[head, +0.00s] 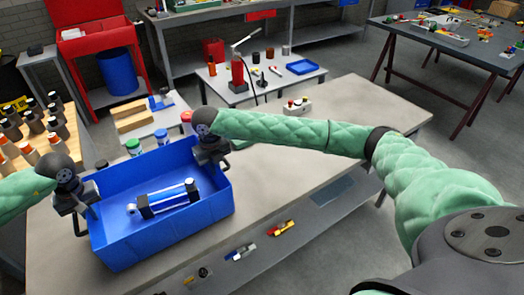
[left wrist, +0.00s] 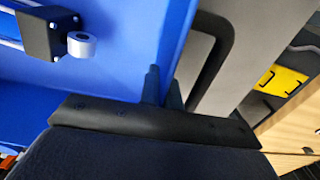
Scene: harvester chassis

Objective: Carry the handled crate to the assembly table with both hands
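The handled crate (head: 165,242) is a blue open box on the grey table; I cannot tell whether its base touches the tabletop. Inside lies a blue and silver cylinder part (head: 165,198), partly seen in the left wrist view (left wrist: 45,35). My left gripper (head: 90,210) is at the crate's left end wall. In the left wrist view its fingers (left wrist: 163,88) are close together on the crate's rim, beside a black handle (left wrist: 222,50). My right gripper (head: 216,162) is at the crate's right end wall; its fingertips are mostly hidden.
The grey table (head: 300,150) is bare to the right of the crate. A white button box (head: 297,106) stands at its back edge. Jars (head: 134,147) stand behind the crate. A dark table with parts (head: 450,45) stands at back right.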

